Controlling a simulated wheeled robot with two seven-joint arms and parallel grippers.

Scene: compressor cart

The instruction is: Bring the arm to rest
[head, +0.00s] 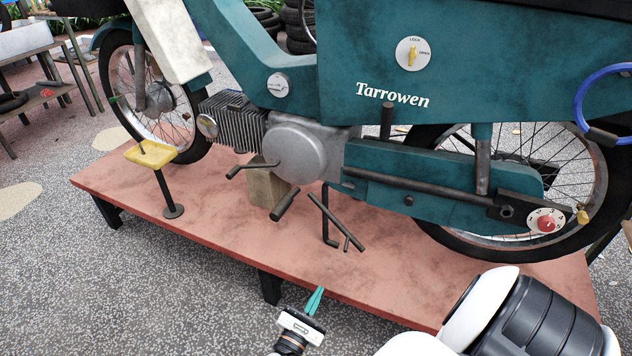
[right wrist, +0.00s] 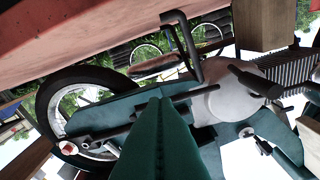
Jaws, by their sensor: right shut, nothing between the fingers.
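My right gripper (head: 315,301) is at the bottom middle of the head view, in front of the near edge of the red platform (head: 228,222). Its teal fingers are closed together with nothing between them. In the right wrist view the shut fingers (right wrist: 160,125) fill the lower middle. They are apart from the teal motorbike (head: 440,60), which stands on the platform and also shows in the right wrist view (right wrist: 110,118). My right arm comes in from the bottom right of the head view. My left gripper does not show.
A yellow-topped stand (head: 152,154) is on the platform at left. Dark bars and a pedal (head: 284,205) stick out below the engine (head: 300,150). A red-centred dial (head: 546,221) sits at the bike's rear right. A blue ring (head: 590,95) hangs at far right. Open grey ground (head: 120,290) lies front left.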

